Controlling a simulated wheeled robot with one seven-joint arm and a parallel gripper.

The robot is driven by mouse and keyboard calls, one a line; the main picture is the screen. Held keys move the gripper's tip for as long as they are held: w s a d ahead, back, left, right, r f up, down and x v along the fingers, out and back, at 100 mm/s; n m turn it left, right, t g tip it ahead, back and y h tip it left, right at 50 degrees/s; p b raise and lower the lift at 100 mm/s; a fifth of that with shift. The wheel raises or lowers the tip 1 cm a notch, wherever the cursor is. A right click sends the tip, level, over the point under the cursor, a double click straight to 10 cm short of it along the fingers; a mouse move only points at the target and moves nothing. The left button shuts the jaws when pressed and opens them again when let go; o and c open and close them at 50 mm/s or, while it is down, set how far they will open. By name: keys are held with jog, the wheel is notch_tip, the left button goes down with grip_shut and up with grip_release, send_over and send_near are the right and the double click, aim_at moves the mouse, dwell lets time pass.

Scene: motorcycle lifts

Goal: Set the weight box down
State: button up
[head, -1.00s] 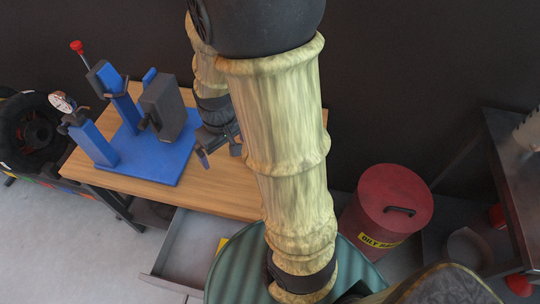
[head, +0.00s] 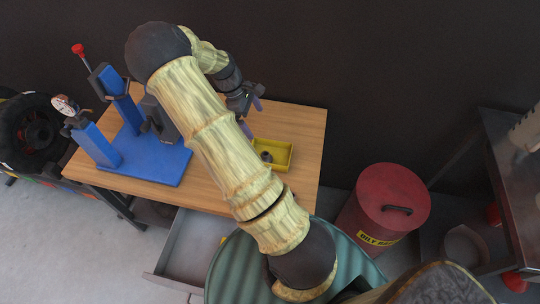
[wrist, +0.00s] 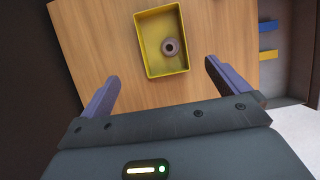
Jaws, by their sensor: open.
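The weight box, a small yellow open tray (head: 284,157), rests on the wooden bench top (head: 300,125). It holds a small grey ring-shaped piece (wrist: 170,47). In the wrist view the box (wrist: 153,27) lies ahead of my gripper (wrist: 162,72), roughly centred between the fingers and slightly tilted in the picture. My gripper is open and empty, with a finger on each side of the view. In the head view my gripper (head: 251,118) hangs above the bench, up and left of the box, apart from it. My arm hides a little of the box's left side.
A blue stand (head: 150,160) with upright posts and a dark block fills the bench's left part. An open drawer (head: 190,245) juts out below. A red oily-waste can (head: 385,205) stands right of the bench. The bench's right end is clear.

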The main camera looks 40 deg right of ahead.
jog(key=p, duration=0.1)
send_near(277, 158)
jog(key=shift+s+a+r, duration=0.1)
jog(key=shift+r, duration=0.2)
jog(key=shift+f, duration=0.5)
jog(key=shift+s+f, duration=0.1)
jog(key=shift+p+x, duration=0.5)
jog(key=shift+x, duration=2.05)
jog(key=c, duration=0.7)
